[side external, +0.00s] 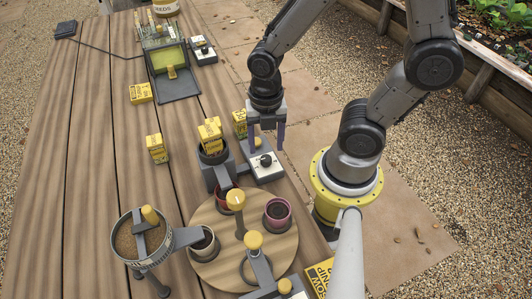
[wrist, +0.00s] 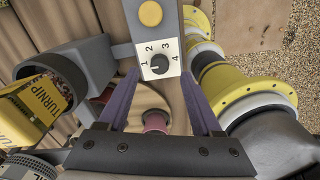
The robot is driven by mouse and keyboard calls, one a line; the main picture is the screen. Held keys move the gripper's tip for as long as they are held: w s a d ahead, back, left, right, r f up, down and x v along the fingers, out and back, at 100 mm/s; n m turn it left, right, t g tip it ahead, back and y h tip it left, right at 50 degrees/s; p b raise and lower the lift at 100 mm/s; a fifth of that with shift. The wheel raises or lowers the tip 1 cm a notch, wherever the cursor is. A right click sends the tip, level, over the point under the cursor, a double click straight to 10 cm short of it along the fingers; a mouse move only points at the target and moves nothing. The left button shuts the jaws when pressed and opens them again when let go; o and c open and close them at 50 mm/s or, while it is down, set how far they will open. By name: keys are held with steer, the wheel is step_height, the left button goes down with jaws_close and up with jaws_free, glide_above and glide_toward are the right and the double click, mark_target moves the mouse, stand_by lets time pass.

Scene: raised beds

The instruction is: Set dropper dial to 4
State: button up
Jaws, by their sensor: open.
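The dropper dial (side external: 265,160) is a small black knob on a white plate, set on a grey block at the table's right edge. In the wrist view the dial (wrist: 158,64) is in clear sight, with 1, 2, 3 and 4 printed in an arc around it. A pale mark shows on the knob, but I cannot tell surely which number it points to. My gripper (side external: 266,139) points down just above the dial, open and empty. In the wrist view its purple fingers (wrist: 158,77) stand apart on either side, below the dial in the picture.
A yellow button (wrist: 150,14) sits on the same block. Beside it, a grey holder (wrist: 78,64) carries a yellow turnip packet (wrist: 38,105). A round wooden turntable (side external: 210,220) with pots is in front. A second dial box (side external: 202,50) stands farther back. Left-middle planks are mostly clear.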

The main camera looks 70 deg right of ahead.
mark_target(266, 158)
steer(key=shift+f, duration=2.15)
jaws_close()
